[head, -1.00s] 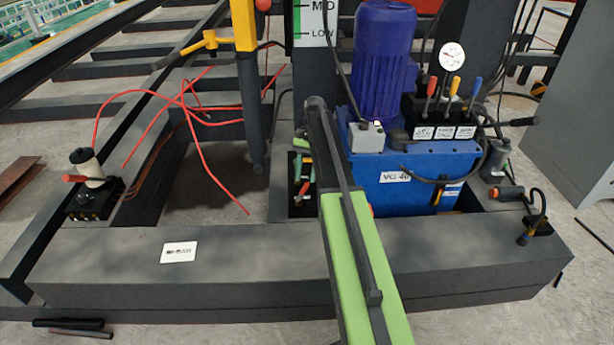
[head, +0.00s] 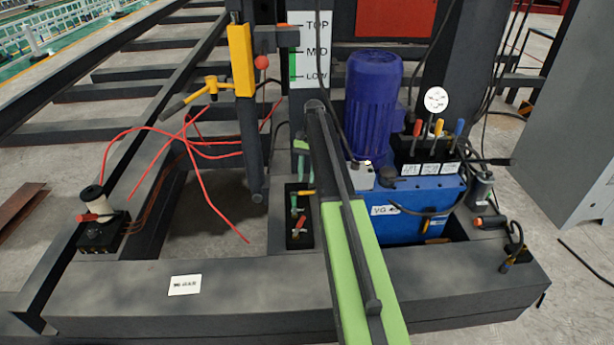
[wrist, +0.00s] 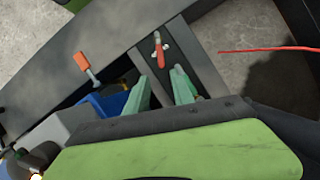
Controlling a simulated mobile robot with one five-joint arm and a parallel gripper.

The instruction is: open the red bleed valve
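A small red valve handle (head: 300,224) sits in a narrow dark recess left of the blue tank. In the wrist view the red handle (wrist: 159,51) stands on a light metal fitting, just beyond my fingertips. My gripper (head: 299,200) reaches down over this recess. In the wrist view its two green fingers (wrist: 159,78) are apart, with nothing held between them. The handle appears roughly in line with the gap, and I see no contact. My arm hides part of the tank's left side.
The blue tank (head: 400,222) with its purple motor (head: 374,105) stands right of my arm. A yellow post (head: 241,60) rises to the left. Loose red hoses (head: 200,178) lie across the frame opening. Another red lever (head: 95,217) is on a black block at far left.

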